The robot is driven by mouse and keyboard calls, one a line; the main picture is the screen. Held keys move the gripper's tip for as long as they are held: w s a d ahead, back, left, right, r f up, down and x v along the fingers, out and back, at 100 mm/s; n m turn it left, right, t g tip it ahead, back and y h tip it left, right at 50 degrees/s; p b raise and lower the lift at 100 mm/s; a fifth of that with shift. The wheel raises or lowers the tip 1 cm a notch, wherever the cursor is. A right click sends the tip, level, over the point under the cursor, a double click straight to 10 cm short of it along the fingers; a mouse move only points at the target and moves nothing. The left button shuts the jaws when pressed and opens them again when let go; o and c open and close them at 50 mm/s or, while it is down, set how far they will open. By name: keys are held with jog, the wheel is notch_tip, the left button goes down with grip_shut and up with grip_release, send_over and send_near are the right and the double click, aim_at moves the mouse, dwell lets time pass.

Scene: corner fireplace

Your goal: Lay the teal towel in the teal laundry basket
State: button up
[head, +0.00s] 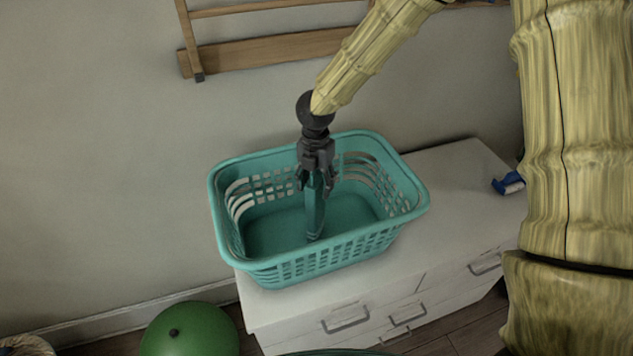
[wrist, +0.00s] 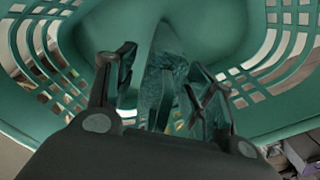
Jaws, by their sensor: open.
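The teal laundry basket (head: 262,268) stands upright on a white drawer cabinet. My gripper (head: 317,186) points down into the basket's opening, around the middle. The teal towel (head: 314,212) is a narrow folded strip standing upright inside the basket, its top between my fingers and its lower end at or near the basket floor. In the wrist view my gripper (wrist: 165,95) has its fingers apart, with the towel (wrist: 165,75) between them. The basket's slotted walls (wrist: 262,30) surround it there. Whether the fingers touch the towel is unclear.
The white cabinet (head: 455,190) has free top to the right of the basket, with a small blue object (head: 508,183) near its right edge. A wooden rack (head: 270,52) hangs on the wall behind. A green ball (head: 190,332) lies on the floor at lower left.

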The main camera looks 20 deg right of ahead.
notch_tip(320, 180, up, 12)
jog(key=b, duration=0.3)
jog(key=shift+r, duration=0.15)
dwell(0.4)
